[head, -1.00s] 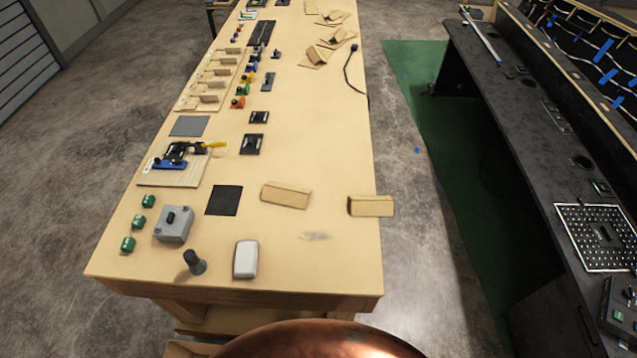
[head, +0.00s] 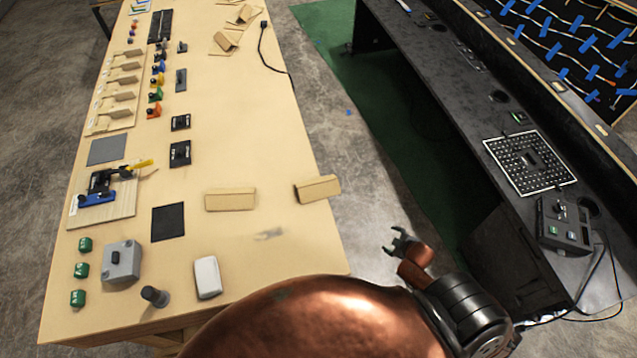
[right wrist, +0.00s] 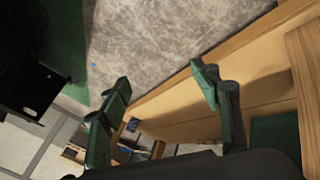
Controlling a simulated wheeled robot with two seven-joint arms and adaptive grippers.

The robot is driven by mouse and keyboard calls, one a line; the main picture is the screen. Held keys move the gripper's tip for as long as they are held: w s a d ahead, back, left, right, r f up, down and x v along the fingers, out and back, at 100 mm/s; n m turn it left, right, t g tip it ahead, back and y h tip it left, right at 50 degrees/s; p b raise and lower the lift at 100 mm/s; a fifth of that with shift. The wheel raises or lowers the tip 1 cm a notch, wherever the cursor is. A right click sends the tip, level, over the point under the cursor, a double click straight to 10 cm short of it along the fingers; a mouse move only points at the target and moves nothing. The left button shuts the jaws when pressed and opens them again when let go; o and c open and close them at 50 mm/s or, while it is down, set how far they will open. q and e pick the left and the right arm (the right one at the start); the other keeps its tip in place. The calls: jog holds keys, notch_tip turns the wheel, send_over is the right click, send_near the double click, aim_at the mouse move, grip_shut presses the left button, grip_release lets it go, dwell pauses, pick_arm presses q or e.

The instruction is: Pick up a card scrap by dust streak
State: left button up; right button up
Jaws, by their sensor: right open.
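Two folded card scraps lie near the table's right side in the head view. One card scrap (head: 230,199) lies flat on the top, and the other card scrap (head: 317,188) sits at the right edge and overhangs it. A grey dust streak (head: 269,234) is on the tabletop just below and between them. My right gripper (head: 396,243) is open and empty, off the table's right side over the floor gap. In the right wrist view its green fingers (right wrist: 160,105) are spread apart, with the table's edge behind them. My left gripper is not in view.
The wooden table (head: 300,240) holds a white block (head: 207,277), a dark knob (head: 154,296), a grey switch box (head: 122,261) and a black pad (head: 168,222). A dark console (head: 440,90) stands to the right across a floor gap. More card scraps lie at the far end.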

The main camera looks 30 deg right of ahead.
jog(key=w+a+r+n+t+y+p, duration=0.15)
jog(key=w+r, duration=0.25)
jog(key=r, duration=0.4)
jog(key=w+a+r+n+t, duration=0.15)
jog(key=w+r, duration=0.25)
jog(key=r, duration=0.5)
jog(key=n+y+p, duration=0.2)
jog(key=n+y, duration=0.1)
jog(key=n, duration=0.4)
send_near(338, 185)
notch_tip(338, 185, down, 3)
jog(key=w, duration=0.2)
jog(key=x, duration=0.7)
jog(key=shift+w+a+r, duration=0.2)
jog(key=shift+w+r, duration=0.05)
jog(key=shift+w, duration=0.05)
jog(key=shift+c, duration=0.2)
jog(key=c, duration=0.9)
